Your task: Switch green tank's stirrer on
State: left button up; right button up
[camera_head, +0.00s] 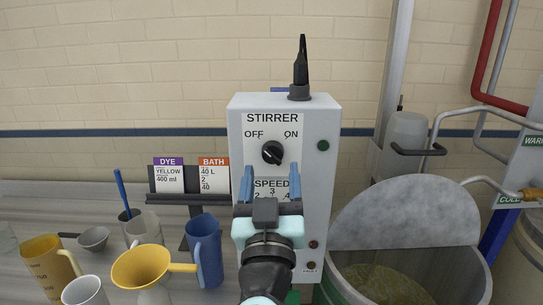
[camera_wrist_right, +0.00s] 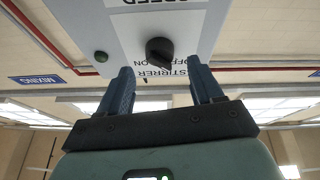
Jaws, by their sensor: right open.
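The grey stirrer box (camera_head: 235,130) stands upright in the middle of the head view. Its black knob (camera_head: 272,152) sits below the OFF and ON labels; I cannot tell for sure which way it points. The knob also shows in the wrist view (camera_wrist_right: 160,52), beyond the fingers. My right gripper (camera_head: 271,182) is open and empty in front of the box, just below the knob and over the SPEED panel. In the wrist view, the fingers (camera_wrist_right: 163,82) are spread apart, with the knob in line with the gap. The green-rimmed tank (camera_head: 337,287) with yellowish liquid stands at right. My left gripper is not in view.
A green lamp (camera_head: 323,145) is right of the knob. A blue jug (camera_head: 207,250), a yellow funnel (camera_head: 140,265) and several cups stand on the bench at left. DYE and BATH cards (camera_head: 168,177) stand behind them. Pipes (camera_head: 484,70) run at right.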

aim_at(272, 161)
jog(key=shift+p+x, duration=0.35)
jog(key=shift+x, duration=1.4)
jog(key=c, duration=1)
jog(key=shift+c, duration=0.2)
